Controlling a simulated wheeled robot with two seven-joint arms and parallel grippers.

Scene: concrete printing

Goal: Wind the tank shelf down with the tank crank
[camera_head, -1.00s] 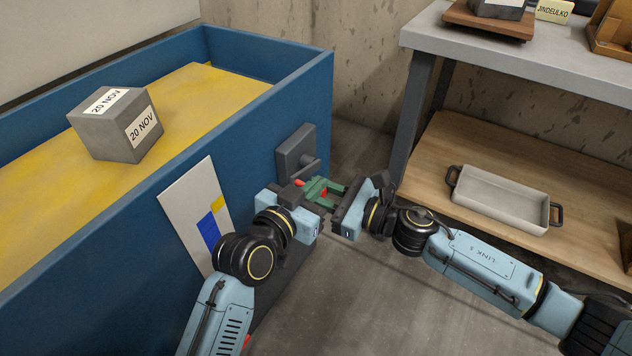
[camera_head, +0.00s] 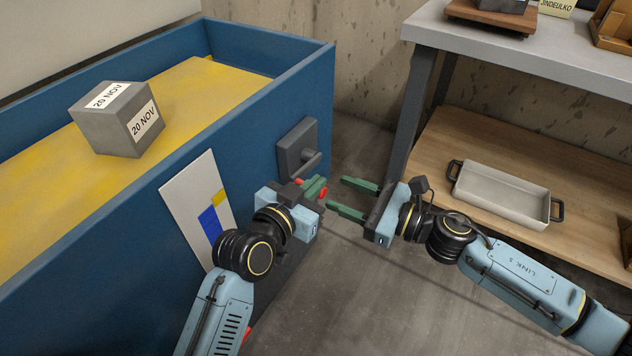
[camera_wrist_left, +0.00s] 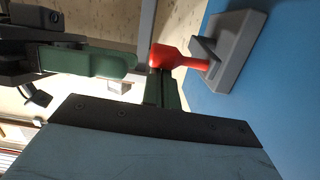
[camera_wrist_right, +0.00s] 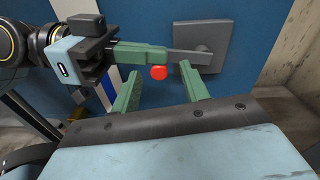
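The tank crank has a dark grey mount (camera_head: 291,152) on the end wall of the blue tank (camera_head: 120,215), and a red handle (camera_head: 323,192). My left gripper (camera_head: 314,187) is shut on the red handle, with red showing on both sides of its green fingers. The handle (camera_wrist_left: 178,62) also shows at those fingertips in the left wrist view. My right gripper (camera_head: 352,198) is open and empty, its fingers pointing at the crank from the right, apart from the handle. A yellow surface (camera_head: 215,95) inside the tank bears a grey block (camera_head: 118,125) labelled 20 NOV.
A white panel with blue and yellow marks (camera_head: 190,190) is on the tank's side. At right stands a shelf unit with a grey top (camera_head: 540,60) and a wooden lower board (camera_head: 480,130) bearing a grey tray (camera_head: 500,195). The floor between is clear.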

